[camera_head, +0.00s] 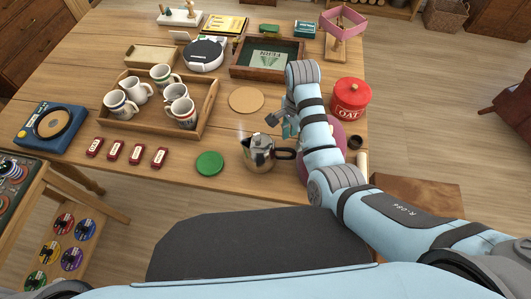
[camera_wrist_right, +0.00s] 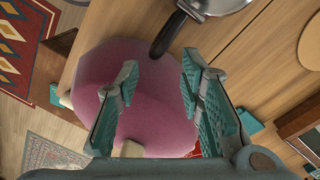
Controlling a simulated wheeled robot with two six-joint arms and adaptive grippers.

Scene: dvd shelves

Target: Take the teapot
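The teapot (camera_head: 258,152) is a shiny silver metal pot with a black handle, standing upright near the front edge of the wooden table. In the right wrist view, part of the teapot (camera_wrist_right: 215,5) shows at the top, with its black handle pointing down toward the fingers. My right gripper (camera_head: 283,122) is just behind and to the right of the teapot, apart from it. Its fingers (camera_wrist_right: 160,72) are spread and empty, with a rounded pink object (camera_wrist_right: 145,110) behind them. My left gripper is not in view.
A green disc (camera_head: 209,163) lies left of the teapot, and a round cork mat (camera_head: 246,99) lies behind it. A red tin (camera_head: 350,98) stands at the right edge. A wooden tray (camera_head: 204,119) holds several mugs. Several small red pieces (camera_head: 115,151) lie along the front.

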